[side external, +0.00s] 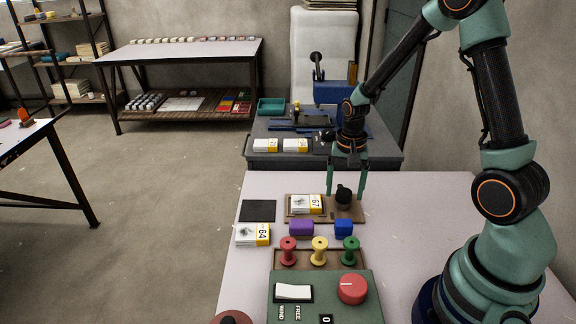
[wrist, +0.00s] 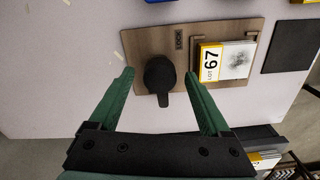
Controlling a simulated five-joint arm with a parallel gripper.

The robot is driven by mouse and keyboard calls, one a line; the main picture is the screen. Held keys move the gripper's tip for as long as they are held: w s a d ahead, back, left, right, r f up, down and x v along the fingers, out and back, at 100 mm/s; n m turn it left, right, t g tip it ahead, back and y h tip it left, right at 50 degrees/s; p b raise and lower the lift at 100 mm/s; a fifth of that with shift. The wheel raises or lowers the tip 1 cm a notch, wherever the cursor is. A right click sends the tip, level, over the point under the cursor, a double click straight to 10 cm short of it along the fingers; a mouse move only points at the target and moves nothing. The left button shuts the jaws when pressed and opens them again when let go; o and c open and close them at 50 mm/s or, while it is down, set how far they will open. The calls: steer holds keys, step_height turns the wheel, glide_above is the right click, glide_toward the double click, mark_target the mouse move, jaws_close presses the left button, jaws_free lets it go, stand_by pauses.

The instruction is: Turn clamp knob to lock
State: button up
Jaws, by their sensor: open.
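The black clamp knob (wrist: 158,72) sits on a brown wooden board (wrist: 140,50). In the wrist view its pointer tab points down toward my palm, and the word LOCK is printed to its upper right. The knob also shows in the side view (side external: 343,195). A card marked LOT 67 (wrist: 226,62) lies in a holder on the same board, right of the knob in the wrist view. My gripper (side external: 346,189) is open, with one finger on each side of the knob. In the wrist view (wrist: 159,76) gaps show between both fingers and the knob.
In the side view, a dark square pad (side external: 257,211) and a LOT 64 card (side external: 252,234) lie left of the board. Purple (side external: 301,228) and blue (side external: 343,228) blocks, coloured spools and a green control box (side external: 325,297) stand nearer the camera. Free table lies to the right.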

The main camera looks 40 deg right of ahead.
steer(key=shift+c, duration=0.3)
jaws_close()
steer(key=shift+n, duration=0.3)
steer(key=n, duration=0.3)
steer(key=shift+n, duration=0.4)
steer(key=n, duration=0.4)
steer(key=shift+n, duration=0.3)
steer(key=n, duration=0.4)
steer(key=shift+d, duration=0.1)
steer(key=shift+n, duration=2.4)
